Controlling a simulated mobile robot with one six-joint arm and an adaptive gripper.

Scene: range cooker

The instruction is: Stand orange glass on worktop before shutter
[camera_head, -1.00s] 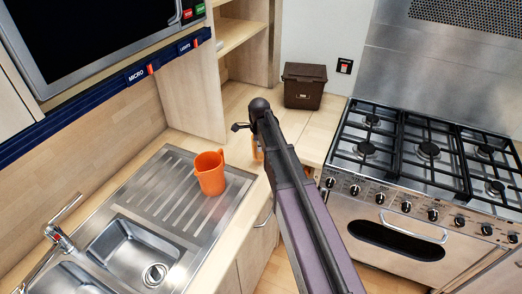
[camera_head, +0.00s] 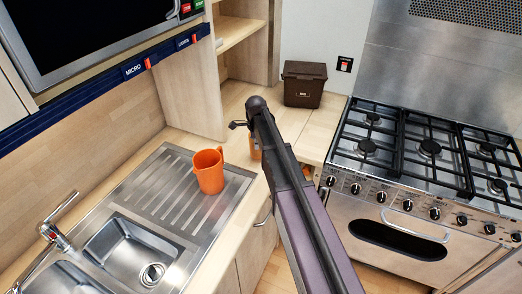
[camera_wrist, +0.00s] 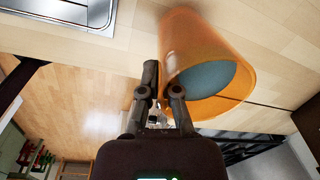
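The translucent orange glass (camera_wrist: 207,65) fills the upper right of the wrist view, with a blue-grey area showing inside its mouth. My gripper (camera_wrist: 162,78) has its fingers close together at the glass's left edge, with the glass wall apparently between them. In the head view a small part of the glass (camera_head: 254,153) shows at my gripper's end (camera_head: 237,125), over the worktop (camera_head: 235,100) corner; my arm hides the rest. I cannot tell whether the glass touches the worktop. A pale wood panel (camera_head: 196,95), possibly the shutter, stands behind the worktop.
An orange jug (camera_head: 209,172) stands on the steel drainer (camera_head: 170,195) beside the sink. A brown bin (camera_head: 303,84) stands at the back of the worktop. The range cooker (camera_head: 429,147) is on the right. Bare worktop lies between panel, bin and arm.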

